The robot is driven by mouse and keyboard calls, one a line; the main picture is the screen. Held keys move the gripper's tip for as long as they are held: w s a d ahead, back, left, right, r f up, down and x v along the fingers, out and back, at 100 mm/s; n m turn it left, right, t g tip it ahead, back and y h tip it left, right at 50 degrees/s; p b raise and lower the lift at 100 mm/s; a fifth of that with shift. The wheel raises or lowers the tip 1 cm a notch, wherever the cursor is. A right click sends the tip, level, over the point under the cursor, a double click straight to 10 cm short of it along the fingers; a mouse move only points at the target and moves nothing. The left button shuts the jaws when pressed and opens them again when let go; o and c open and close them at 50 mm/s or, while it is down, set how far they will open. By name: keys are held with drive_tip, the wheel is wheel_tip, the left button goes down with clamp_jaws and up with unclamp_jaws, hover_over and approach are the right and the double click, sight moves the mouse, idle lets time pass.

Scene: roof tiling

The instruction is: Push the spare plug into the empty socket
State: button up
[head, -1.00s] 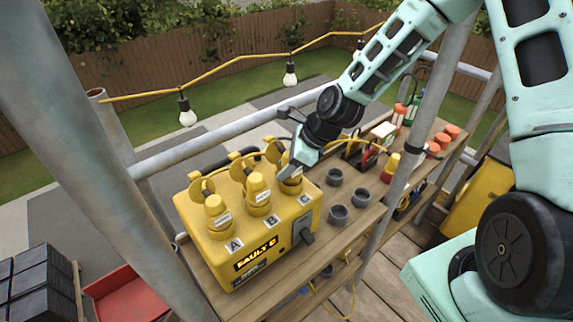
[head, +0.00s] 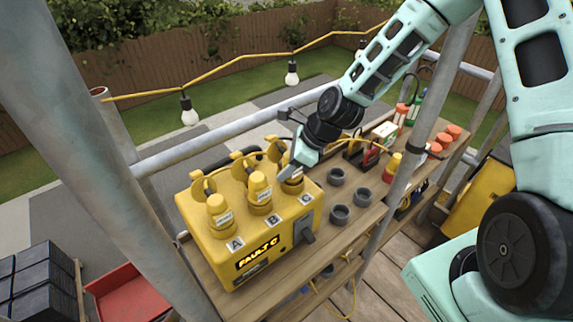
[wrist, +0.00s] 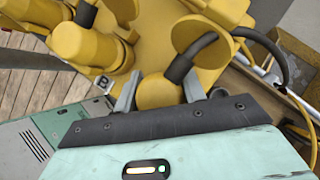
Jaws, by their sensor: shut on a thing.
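The yellow socket box (head: 222,255) carries sockets marked A, B and C and a panel reading "FAULT C". Yellow plugs stand at A (head: 219,212) and B (head: 260,188). My gripper (head: 290,174) is at C, shut on a yellow plug (head: 293,186). In the wrist view this plug (wrist: 158,92) shows between the two fingers, beside an open round lid (wrist: 200,34). My gripper hides its upper part in the head view, and I cannot tell how deep it sits. Another yellow plug-like piece with a red part (head: 391,167) stands on the shelf.
Empty grey cups (head: 340,215) stand on the wooden shelf right of the box. A dark lever (head: 303,232) is on the box's side. Scaffold poles (head: 405,150) rise close by on both sides. A bulb string (head: 238,60) hangs behind.

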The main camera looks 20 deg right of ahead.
drive_tip(key=shift+r, duration=0.2)
drive_tip(key=shift+r+p, duration=0.5)
drive_tip(key=shift+p, duration=0.2)
drive_tip(key=shift+r+p, duration=0.1)
drive_tip(key=shift+p, duration=0.2)
idle(0.4)
drive_tip(key=shift+f+b, duration=0.6)
drive_tip(key=shift+f, duration=0.35)
idle(0.4)
drive_tip(key=o, duration=0.9)
drive_tip(key=shift+d+r, duration=0.1)
